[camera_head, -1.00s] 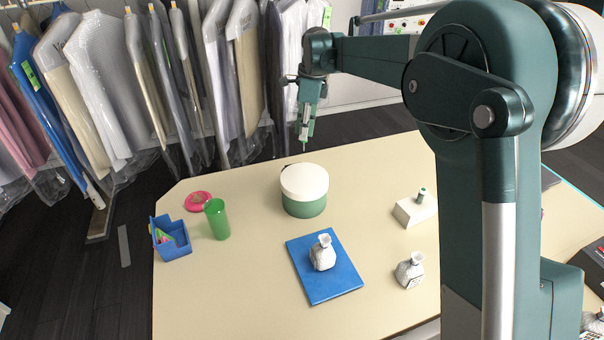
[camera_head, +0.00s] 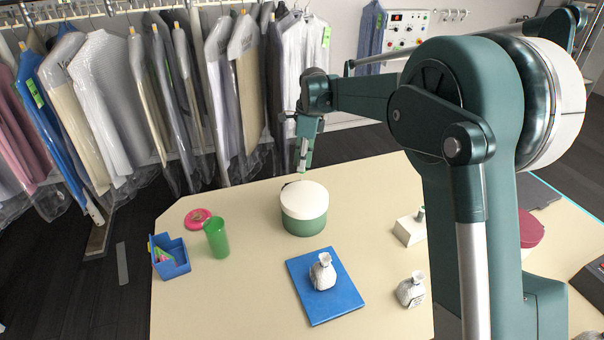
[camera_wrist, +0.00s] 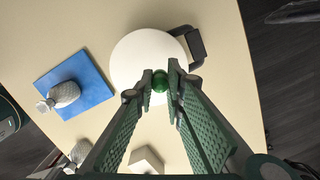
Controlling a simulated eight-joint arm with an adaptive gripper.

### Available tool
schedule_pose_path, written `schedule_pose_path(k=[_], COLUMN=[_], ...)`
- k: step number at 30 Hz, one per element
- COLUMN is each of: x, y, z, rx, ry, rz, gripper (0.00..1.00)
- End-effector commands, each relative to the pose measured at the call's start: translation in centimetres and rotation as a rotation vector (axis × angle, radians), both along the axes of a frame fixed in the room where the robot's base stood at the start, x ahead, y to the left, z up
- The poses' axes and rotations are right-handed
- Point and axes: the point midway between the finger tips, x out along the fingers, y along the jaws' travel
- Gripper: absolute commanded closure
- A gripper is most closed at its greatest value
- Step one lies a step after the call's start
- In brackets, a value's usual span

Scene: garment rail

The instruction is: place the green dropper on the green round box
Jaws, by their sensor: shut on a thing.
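The green round box (camera_head: 303,220) stands at the table's far edge, with green sides and a white lid. Its lid (camera_wrist: 128,62) fills the middle of the wrist view. My gripper (camera_head: 304,160) is above and behind the lid in the head view, pointing down. In the wrist view my gripper (camera_wrist: 160,74) is shut on the green dropper (camera_wrist: 160,83), which shows as a small green round end between the fingertips, over the lid. Its lower part is hidden there. I cannot tell how large the gap to the lid is.
A blue board (camera_head: 333,301) with a patterned vase (camera_head: 322,273) lies in front of the box. A green cup (camera_head: 216,238), blue bin (camera_head: 170,258) and pink disc (camera_head: 198,217) are left. A white block (camera_head: 408,232) and another vase (camera_head: 411,290) are right. A dark bracket-like thing (camera_wrist: 197,45) adjoins the box.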

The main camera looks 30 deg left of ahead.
Motion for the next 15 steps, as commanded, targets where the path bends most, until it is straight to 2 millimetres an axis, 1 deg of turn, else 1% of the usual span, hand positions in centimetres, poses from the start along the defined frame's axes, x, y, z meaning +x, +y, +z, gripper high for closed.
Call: schedule_pose_path(k=[3, 15], x=[0.03, 0.03], y=[0.02, 0.02], z=[-0.66, -1.08], rx=[0.0, 0.0], ry=[0.0, 0.0], rz=[0.0, 0.0], gripper=[0.93, 0.93])
